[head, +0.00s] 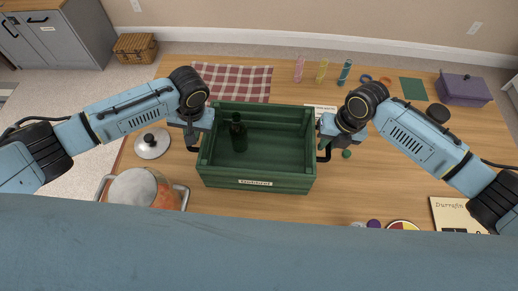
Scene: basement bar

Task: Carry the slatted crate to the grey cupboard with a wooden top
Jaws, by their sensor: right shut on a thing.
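The green slatted crate (257,181) is in the middle of the head view, upright, with a label on its near wall. A dark green bottle (238,137) stands inside it at the left. My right gripper (326,146) is shut on the black handle at the crate's right side. My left gripper (193,138) is at the handle on the left side; its fingers are too hidden to tell if they are shut. I cannot tell whether the crate touches the table. The grey cupboard (75,38) with a wooden top is at the far upper left, partly out of view.
A wicker basket (135,47) sits on the carpet beside the cupboard.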

